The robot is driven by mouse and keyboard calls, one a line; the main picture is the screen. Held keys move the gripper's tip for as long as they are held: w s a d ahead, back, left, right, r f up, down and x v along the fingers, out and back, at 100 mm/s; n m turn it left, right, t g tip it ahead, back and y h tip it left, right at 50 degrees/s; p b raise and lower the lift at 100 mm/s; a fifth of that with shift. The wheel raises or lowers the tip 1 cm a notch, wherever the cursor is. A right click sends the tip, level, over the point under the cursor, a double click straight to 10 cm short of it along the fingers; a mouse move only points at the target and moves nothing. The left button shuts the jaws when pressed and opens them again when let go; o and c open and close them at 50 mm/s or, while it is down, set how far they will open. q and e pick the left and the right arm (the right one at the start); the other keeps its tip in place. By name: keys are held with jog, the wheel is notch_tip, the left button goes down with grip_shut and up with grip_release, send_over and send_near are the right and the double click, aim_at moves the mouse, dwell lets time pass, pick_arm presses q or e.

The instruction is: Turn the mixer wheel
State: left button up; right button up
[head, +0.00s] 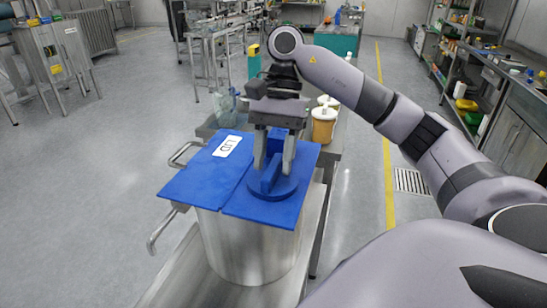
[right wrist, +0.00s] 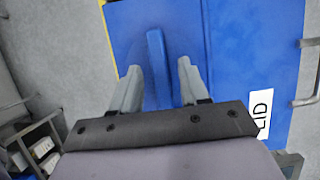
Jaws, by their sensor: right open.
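A blue round disc with a raised bar handle (head: 271,186) sits on the right half of a blue lid (head: 190,185); no other wheel-like part can be made out. The lid covers a large steel pot (head: 245,245). My right gripper (head: 274,166) points down over the disc, its two fingers apart on either side of the bar. In the right wrist view the bar (right wrist: 157,62) stands between the open fingers (right wrist: 159,72), with a visible gap on both sides. My left gripper is not in view.
A white label reading LID (head: 227,146) is on the lid's left half. Steel side handles (head: 160,232) stick out at the pot's left. Behind stand a clear jug (head: 226,107) and orange-filled containers with white lids (head: 323,124). Open grey floor lies to the left.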

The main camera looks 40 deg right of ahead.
jog(key=shift+f, duration=0.25)
grip_shut()
jog(key=shift+s+m, duration=0.1)
jog(key=shift+m, duration=0.2)
